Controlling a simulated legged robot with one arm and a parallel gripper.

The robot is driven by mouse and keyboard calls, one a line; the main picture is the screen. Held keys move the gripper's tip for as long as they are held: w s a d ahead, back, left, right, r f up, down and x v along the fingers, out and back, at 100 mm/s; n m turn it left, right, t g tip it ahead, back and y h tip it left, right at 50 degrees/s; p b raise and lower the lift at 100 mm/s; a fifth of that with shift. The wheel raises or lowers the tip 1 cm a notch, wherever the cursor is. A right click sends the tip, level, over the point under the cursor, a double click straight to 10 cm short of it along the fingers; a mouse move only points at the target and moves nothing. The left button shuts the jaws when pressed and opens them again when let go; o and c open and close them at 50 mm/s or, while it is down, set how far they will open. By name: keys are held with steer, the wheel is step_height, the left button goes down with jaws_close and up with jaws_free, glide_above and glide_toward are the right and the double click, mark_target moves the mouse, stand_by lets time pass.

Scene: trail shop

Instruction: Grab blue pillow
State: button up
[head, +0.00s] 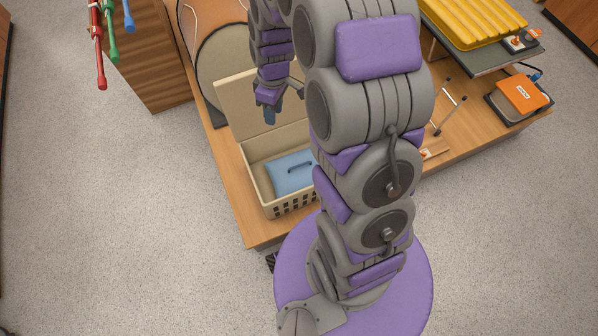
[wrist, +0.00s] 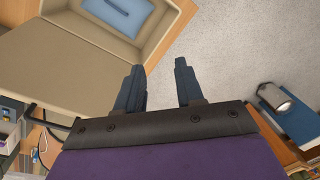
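A blue pillow (head: 293,175) with a dark handle-like strip on top lies inside a beige basket (head: 286,205) with an open lid (head: 246,102). The basket stands on a wooden table, and my arm hides its right side. In the wrist view the pillow (wrist: 118,14) shows at the top, inside the basket. My gripper (head: 270,116) is above the basket, near the lid, and apart from the pillow. In the wrist view my gripper (wrist: 158,85) has its two fingers spread, with nothing between them.
A large brown cylinder (head: 212,45) lies behind the basket. Red, green and blue poles (head: 100,45) stand upper left. The floor at left is clear.

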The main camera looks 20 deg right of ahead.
steer(key=w+d+f+n, duration=0.2)
steer(key=w+f, duration=0.3)
steer(key=f, duration=0.5)
steer(key=n+h+b, duration=0.1)
steer(key=n+b, duration=0.1)
steer(key=n, duration=0.4)
glide_above(300, 170)
step_height(300, 170, down, 31)
steer(key=shift+t, duration=0.4)
steer(key=f+b, duration=0.1)
steer(key=f, duration=0.2)
steer(key=f+b, duration=0.1)
steer(key=f, duration=0.3)
steer(key=f+b, duration=0.1)
steer(key=f, duration=0.3)
steer(key=shift+w+a, duration=0.15)
steer(key=shift+w, duration=0.25)
steer(key=shift+d+f+b, duration=0.2)
steer(key=shift+f+b, duration=1)
steer(key=shift+f, duration=1.95)
steer(key=shift+c, duration=0.3)
jaws_close()
